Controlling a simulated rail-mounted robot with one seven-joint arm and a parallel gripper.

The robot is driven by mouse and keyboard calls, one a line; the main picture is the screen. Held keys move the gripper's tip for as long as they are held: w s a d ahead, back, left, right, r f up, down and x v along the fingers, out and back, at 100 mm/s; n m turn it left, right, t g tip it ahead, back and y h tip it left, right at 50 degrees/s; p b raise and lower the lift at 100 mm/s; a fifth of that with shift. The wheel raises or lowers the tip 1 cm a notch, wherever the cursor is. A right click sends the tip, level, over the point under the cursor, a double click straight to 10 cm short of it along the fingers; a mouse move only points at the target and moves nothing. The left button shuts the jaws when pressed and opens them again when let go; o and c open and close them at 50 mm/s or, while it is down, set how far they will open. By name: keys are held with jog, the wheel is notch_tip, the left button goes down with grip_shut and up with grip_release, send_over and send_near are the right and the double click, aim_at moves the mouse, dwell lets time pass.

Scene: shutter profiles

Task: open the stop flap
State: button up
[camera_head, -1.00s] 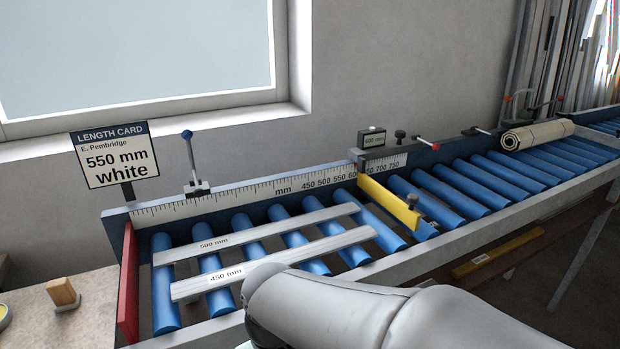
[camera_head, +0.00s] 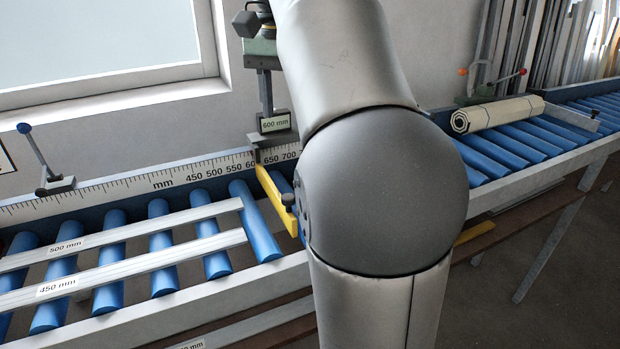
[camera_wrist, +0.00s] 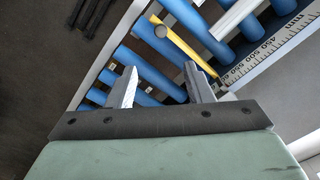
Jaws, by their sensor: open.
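The stop flap is a yellow plate (camera_head: 277,203) standing across the blue rollers, with a dark knob (camera_head: 288,200) near its front end. It shows in the wrist view (camera_wrist: 178,40) beyond my fingers, with the knob near its upper left end. My gripper (camera_head: 265,108) is above the stop's back end, close to the 600 mm display (camera_head: 275,123). In the wrist view my gripper (camera_wrist: 160,82) has its two fingers apart, with nothing held between them. Whether a finger touches the stop cannot be told. My arm hides the area right of the flap.
Two pale profiles, marked 500 mm (camera_head: 120,233) and 450 mm (camera_head: 145,262), lie on the rollers left of the flap. A ruler fence (camera_head: 130,186) runs along the back. A lever (camera_head: 37,155) stands on it. A rolled mat (camera_head: 497,114) lies at right.

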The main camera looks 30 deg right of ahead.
aim_at(288, 196)
notch_tip(288, 196, down, 17)
jog(key=b, duration=0.2)
jog(key=shift+a+b, duration=0.15)
jog(key=shift+b, duration=0.2)
grip_shut()
jog(key=shift+r, duration=0.1)
